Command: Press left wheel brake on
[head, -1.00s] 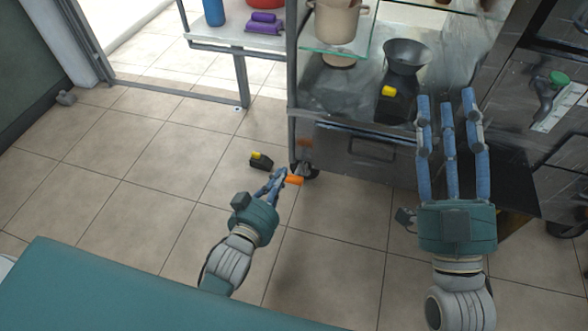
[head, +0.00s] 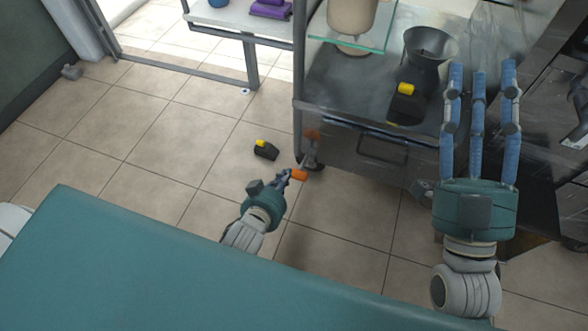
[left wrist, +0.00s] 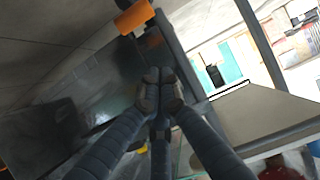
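The orange brake tab (head: 299,175) sticks out low at the cart's left front corner, by the caster. My left gripper (head: 287,178) is down near the floor, just left of this tab in the head view. In the left wrist view, its fingertips (left wrist: 159,86) come together with nothing seen between them. The orange tab (left wrist: 134,17) shows above them with a gap in that picture; contact cannot be told. The caster wheel is mostly hidden. My right gripper (head: 480,85) has its three fingers straight and spread, empty, in front of the cart.
The metal cart (head: 345,150) carries a dark funnel (head: 430,45) and a black item with a yellow top (head: 406,100). A small black and yellow block (head: 265,150) lies on the floor left of my left gripper. Tiled floor to the left is mostly clear.

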